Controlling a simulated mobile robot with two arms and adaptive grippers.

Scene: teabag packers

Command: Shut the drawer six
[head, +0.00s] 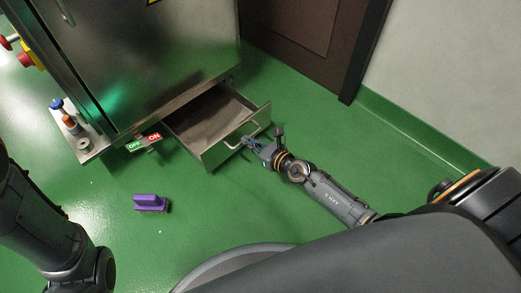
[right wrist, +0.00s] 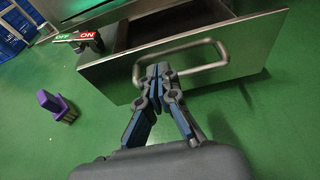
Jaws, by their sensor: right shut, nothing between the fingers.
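The drawer (head: 214,123) is open, pulled out from the bottom of the steel cabinet, and looks empty inside. Its steel front with a bar handle (head: 243,135) faces my right arm. My right gripper (head: 254,143) is at the drawer front, near the handle. In the right wrist view the shut fingertips (right wrist: 158,70) overlap the left part of the handle (right wrist: 208,62) and the drawer front (right wrist: 225,52); I cannot tell if they touch it. Nothing is between the fingers. My left arm shows at the left edge of the head view, but its gripper is out of view.
A steel cabinet (head: 150,55) stands above the drawer, with an OFF/ON switch (head: 144,142) at its lower corner. A purple brush (head: 151,202) lies on the green floor. A brown door (head: 310,35) and pale wall are behind.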

